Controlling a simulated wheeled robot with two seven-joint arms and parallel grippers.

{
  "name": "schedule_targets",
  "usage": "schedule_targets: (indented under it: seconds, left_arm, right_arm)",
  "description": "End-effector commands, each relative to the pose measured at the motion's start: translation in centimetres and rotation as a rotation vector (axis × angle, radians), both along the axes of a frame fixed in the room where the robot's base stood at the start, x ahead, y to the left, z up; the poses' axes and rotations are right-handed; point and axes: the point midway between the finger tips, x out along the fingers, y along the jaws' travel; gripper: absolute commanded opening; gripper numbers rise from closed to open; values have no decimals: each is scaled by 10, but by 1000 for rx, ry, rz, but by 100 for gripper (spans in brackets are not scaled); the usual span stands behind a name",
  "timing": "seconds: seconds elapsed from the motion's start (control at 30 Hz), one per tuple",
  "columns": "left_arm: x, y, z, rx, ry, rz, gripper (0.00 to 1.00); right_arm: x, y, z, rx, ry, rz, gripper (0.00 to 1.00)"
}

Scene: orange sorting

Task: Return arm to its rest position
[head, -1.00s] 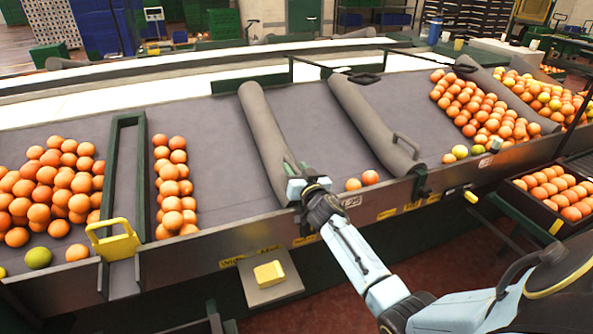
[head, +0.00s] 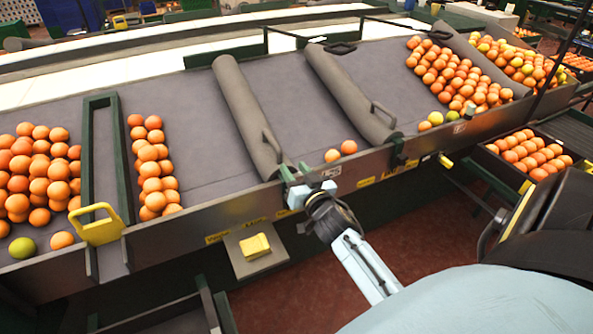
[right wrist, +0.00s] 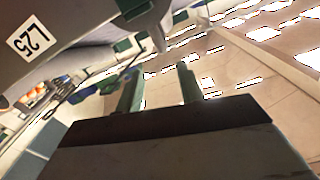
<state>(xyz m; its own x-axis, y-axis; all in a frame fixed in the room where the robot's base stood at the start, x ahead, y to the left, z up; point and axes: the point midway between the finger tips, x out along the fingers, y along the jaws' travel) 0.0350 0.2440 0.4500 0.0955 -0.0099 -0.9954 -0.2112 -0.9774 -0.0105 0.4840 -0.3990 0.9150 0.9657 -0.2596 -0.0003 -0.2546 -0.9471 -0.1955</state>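My right gripper (head: 295,172) is at the front edge of the sorting table (head: 200,215), just below and to the right of the lower end of a grey padded roller (head: 242,110). The roller's handle is clear of the fingers. In the right wrist view the two green fingers (right wrist: 158,90) stand apart with nothing held between them. Whether a finger touches the table's edge I cannot tell. My right forearm comes in from the lower right of the head view. My left gripper is not in view.
A second grey roller (head: 350,92) and two loose oranges (head: 341,151) are right of the gripper. Piled oranges (head: 460,75) lie further right, with a crate of oranges (head: 528,153) below. A yellow block (head: 256,246) sits on a plate below the table's front.

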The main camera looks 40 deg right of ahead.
Motion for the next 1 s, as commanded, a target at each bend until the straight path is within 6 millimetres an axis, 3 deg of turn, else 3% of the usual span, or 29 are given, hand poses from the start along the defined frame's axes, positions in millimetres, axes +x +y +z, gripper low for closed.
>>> schedule_targets:
  seconds: [0.73,0.87,1.0]
  left_arm:
    - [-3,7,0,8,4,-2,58]
    - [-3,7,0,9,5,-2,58]
    - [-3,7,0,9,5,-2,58]
  right_arm:
    - [-7,3,-2,-4,21,-8,38]
    - [-20,10,-11,-15,116,-40,38]
    - [-49,28,-29,-26,303,-62,38]
